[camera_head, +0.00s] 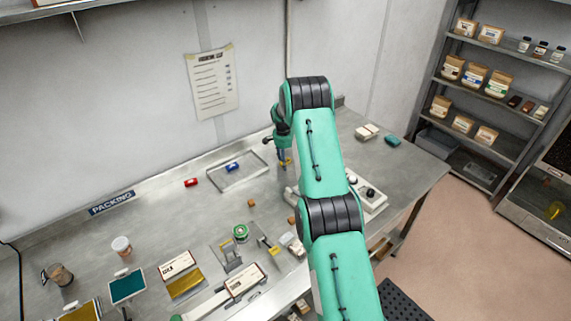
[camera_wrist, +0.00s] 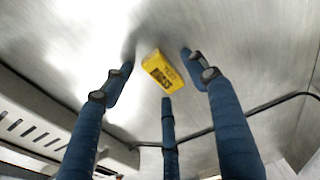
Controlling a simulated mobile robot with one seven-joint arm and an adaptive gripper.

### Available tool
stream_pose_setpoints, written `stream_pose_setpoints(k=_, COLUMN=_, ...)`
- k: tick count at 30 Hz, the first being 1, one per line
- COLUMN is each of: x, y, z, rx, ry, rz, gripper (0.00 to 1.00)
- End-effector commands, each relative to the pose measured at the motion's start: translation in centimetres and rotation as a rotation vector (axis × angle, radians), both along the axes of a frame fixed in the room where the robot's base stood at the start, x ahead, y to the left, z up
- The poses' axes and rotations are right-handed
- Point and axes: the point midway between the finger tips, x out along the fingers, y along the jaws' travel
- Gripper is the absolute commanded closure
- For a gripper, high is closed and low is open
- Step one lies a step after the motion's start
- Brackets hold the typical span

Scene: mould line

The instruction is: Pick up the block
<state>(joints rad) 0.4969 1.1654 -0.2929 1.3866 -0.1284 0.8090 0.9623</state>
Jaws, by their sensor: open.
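A yellow block (camera_wrist: 162,72) with dark lettering lies on the grey metal surface in the wrist view. My gripper (camera_wrist: 159,75) is open, with three blue fingers spread around the block. No finger clearly touches it; the exact gap is hard to tell. In the head view my gripper (camera_head: 284,161) is low over the back of the bench, and a bit of yellow shows at its fingertips. My arm hides part of the bench there.
The metal frame (camera_head: 215,186) borders the space left of my gripper. The wall with a paper list (camera_head: 212,82) rises behind the bench.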

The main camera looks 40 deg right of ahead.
Motion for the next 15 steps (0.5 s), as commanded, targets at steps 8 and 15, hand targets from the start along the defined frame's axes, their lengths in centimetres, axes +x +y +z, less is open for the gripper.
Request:
stream_pose_setpoints(k=8, x=0.00, y=0.01, z=0.02, rx=0.000, ry=0.000, rz=0.000, gripper=0.58)
stream_pose_setpoints(k=15, x=0.01, y=0.00, z=0.02, rx=0.000, ry=0.000, rz=0.000, gripper=0.88)
